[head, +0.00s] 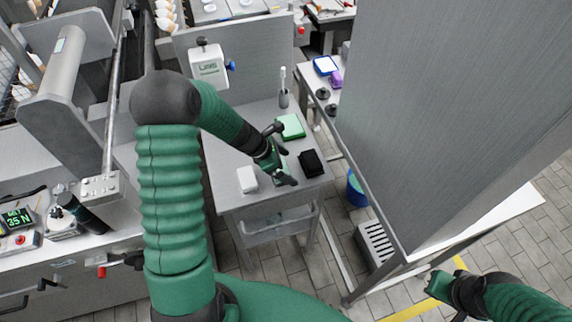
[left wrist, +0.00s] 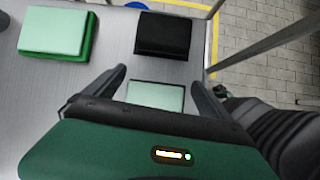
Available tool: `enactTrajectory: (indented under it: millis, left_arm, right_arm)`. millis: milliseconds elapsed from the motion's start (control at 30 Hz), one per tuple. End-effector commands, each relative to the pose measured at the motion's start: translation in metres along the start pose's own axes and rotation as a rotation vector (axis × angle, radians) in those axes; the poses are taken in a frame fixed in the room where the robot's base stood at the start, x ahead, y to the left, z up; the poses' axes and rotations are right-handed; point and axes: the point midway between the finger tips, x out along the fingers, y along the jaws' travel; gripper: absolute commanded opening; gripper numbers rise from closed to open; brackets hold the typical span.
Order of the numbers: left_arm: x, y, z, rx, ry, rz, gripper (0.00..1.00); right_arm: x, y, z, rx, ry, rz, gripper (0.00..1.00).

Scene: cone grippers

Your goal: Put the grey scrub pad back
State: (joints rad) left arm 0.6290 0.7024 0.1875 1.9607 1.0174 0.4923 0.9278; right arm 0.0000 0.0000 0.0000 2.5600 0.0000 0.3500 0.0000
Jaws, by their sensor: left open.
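My left gripper (head: 283,173) is open above the small grey table (head: 230,150). In the left wrist view its fingers (left wrist: 157,78) stand apart on either side of a pale green, dark-edged flat pad (left wrist: 155,96), partly hidden by the gripper body. I cannot tell whether they touch it. A black block-like pad (head: 312,162) lies right of the gripper; it also shows in the left wrist view (left wrist: 163,35). A pale green pad on a green base (head: 291,127) lies behind. A whitish block (head: 247,178) lies left. No pad is plainly grey. My right gripper (head: 440,286) is low right.
A white dispenser (head: 209,66) and an upright bottle-like item (head: 284,90) stand at the table's back. A tall grey panel (head: 440,110) rises at right. A blue bucket (head: 356,190) stands on the floor beside the table.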

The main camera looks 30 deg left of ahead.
Motion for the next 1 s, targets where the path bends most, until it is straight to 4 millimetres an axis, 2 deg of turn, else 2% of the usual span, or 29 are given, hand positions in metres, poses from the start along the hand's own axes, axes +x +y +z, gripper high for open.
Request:
enactTrajectory:
  millis: [167,267,500,600,700,767,867,900,967,1000]
  left_arm:
    - [-0.006,0.001,-0.001,0.000,0.000,0.001,0.94]
    - [-0.024,0.002,0.000,0.000,0.000,0.004,0.94]
    - [-0.087,0.002,0.001,0.000,0.000,0.005,0.94]
    - [-0.106,0.001,0.000,0.000,0.000,0.004,0.94]
    - [-0.116,0.000,0.000,0.002,0.001,0.000,0.94]
    - [-0.117,-0.007,0.002,0.058,0.018,-0.012,0.94]
    - [-0.111,-0.050,0.010,0.427,0.119,-0.083,0.94]
    - [-0.109,-0.075,0.012,0.672,0.175,-0.128,0.94]
    - [-0.109,-0.110,0.014,1.090,0.249,-0.205,0.94]
    - [-0.111,-0.130,0.014,1.370,0.285,-0.255,0.94]
  right_arm:
    - [-0.002,0.000,0.000,0.000,0.000,0.000,0.00]
    - [-0.005,0.000,-0.001,0.000,0.000,0.000,0.00]
    - [-0.015,0.000,-0.004,0.000,0.000,0.000,0.00]
    - [-0.017,0.000,-0.004,0.000,0.000,0.000,0.00]
    - [-0.018,0.000,-0.004,0.000,0.000,0.000,0.00]
    - [-0.018,0.000,-0.004,0.000,0.000,0.000,0.00]
    - [-0.018,0.000,-0.004,0.000,0.000,0.000,0.00]
    - [-0.018,0.000,-0.004,0.000,0.000,0.000,0.00]
    - [-0.018,0.000,-0.004,0.000,0.000,0.000,0.00]
    - [-0.018,0.000,-0.004,0.000,0.000,0.000,0.00]
